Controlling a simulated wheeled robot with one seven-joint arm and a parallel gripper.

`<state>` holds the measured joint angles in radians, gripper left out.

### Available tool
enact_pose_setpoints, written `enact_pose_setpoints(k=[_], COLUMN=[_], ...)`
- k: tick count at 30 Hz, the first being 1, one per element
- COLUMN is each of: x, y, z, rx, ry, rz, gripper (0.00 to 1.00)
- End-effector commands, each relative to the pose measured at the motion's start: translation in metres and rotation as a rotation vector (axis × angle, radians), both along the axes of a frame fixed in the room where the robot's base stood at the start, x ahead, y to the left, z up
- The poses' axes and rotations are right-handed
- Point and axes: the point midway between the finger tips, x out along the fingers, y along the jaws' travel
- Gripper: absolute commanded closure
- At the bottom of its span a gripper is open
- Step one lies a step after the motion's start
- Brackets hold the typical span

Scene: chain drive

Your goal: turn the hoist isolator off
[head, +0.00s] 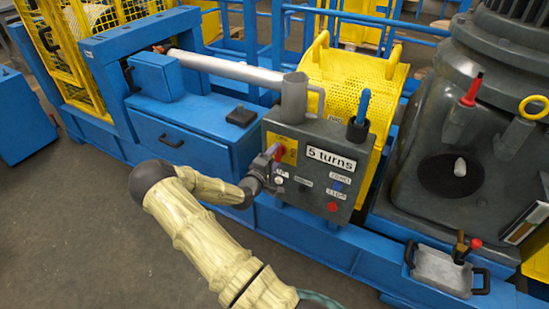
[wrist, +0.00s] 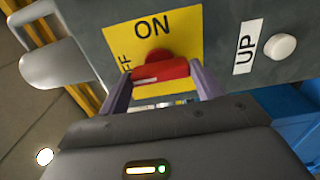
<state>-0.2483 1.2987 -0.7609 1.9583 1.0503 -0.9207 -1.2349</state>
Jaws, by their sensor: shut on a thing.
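The hoist isolator has a red handle (wrist: 160,72) on a yellow plate (wrist: 180,30) marked ON at the top, with OFF partly hidden at the left side in the wrist view. My gripper (wrist: 162,84) has its two purple fingers on either side of the red handle and is shut on it. Which mark the handle points to is unclear. In the head view, my gripper (head: 270,160) reaches the left part of the grey control box (head: 312,205), and the yellow plate (head: 290,151) shows just beyond it.
The box carries a white UP button (wrist: 280,47), a "5 turns" label (head: 331,159) and a red button (head: 332,206). A grey mug-like cup (head: 294,97) and a blue-handled tool (head: 362,107) stand at its top. A grey tray (head: 440,270) is at lower right.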

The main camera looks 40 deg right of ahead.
Motion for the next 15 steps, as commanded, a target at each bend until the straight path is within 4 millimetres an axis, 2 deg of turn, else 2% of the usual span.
enact_pose_setpoints(k=[1, 4, 15], x=[0.0005, 0.0004, -0.0009], y=[0.0012, 0.001, 0.0035], z=[-0.0016, -0.0014, -0.0005], rx=[0.001, 0.001, 0.0], ry=[0.005, 0.005, 0.002], rz=[0.003, 0.003, 0.002], gripper=[0.33, 0.13, 0.13])
